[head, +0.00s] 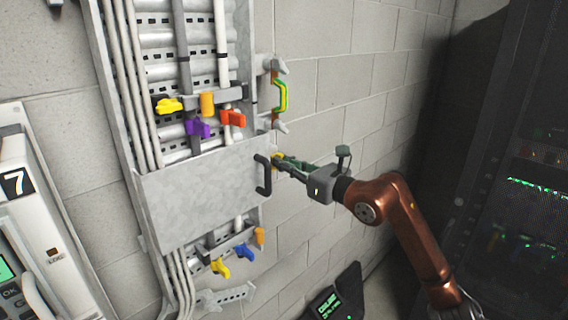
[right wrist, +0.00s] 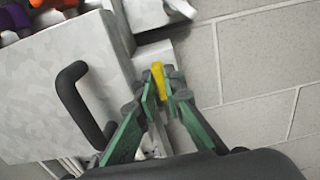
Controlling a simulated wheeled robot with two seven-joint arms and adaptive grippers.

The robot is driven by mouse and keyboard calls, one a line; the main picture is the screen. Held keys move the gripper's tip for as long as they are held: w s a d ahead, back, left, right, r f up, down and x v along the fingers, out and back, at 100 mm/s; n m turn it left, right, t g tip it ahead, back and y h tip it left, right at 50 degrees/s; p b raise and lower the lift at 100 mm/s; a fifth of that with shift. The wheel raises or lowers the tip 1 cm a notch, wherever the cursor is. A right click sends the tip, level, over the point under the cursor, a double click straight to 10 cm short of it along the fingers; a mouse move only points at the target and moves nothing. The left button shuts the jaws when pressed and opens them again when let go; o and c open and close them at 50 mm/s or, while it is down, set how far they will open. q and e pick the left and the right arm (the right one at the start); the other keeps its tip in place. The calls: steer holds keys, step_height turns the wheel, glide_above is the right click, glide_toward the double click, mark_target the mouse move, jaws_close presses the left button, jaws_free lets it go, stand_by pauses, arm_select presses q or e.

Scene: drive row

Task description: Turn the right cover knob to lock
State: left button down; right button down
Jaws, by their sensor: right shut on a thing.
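The grey metal cover (head: 205,190) lies flat across the cable tray on the wall, with a black handle (head: 263,175) near its right edge. The right cover knob is yellow (head: 277,159) and sits just right of that handle. My right gripper (head: 283,161) reaches it from the right. In the right wrist view the yellow knob (right wrist: 158,79) stands between the green fingers (right wrist: 166,92), which are shut on it. The fingers hide part of the knob, and I cannot tell whether it is locked. My left gripper is not in view.
Above the cover are several coloured knobs, including an orange-red one (head: 232,118) and a purple one (head: 198,128). A yellow-green handle (head: 281,96) is above my gripper. Blue and yellow knobs (head: 243,251) sit below the cover. A dark rack (head: 520,150) stands at right.

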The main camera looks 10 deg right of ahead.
steer(key=shift+m, duration=0.4)
steer(key=shift+w+d+f+m+b, duration=0.1)
steer(key=shift+m+b, duration=0.45)
steer(key=shift+m, duration=3.75)
steer(key=shift+w+d+f+m+b, duration=0.1)
steer(key=shift+m+b, duration=0.4)
steer(key=shift+m, duration=3.8)
steer(key=c, duration=2)
jaws_free()
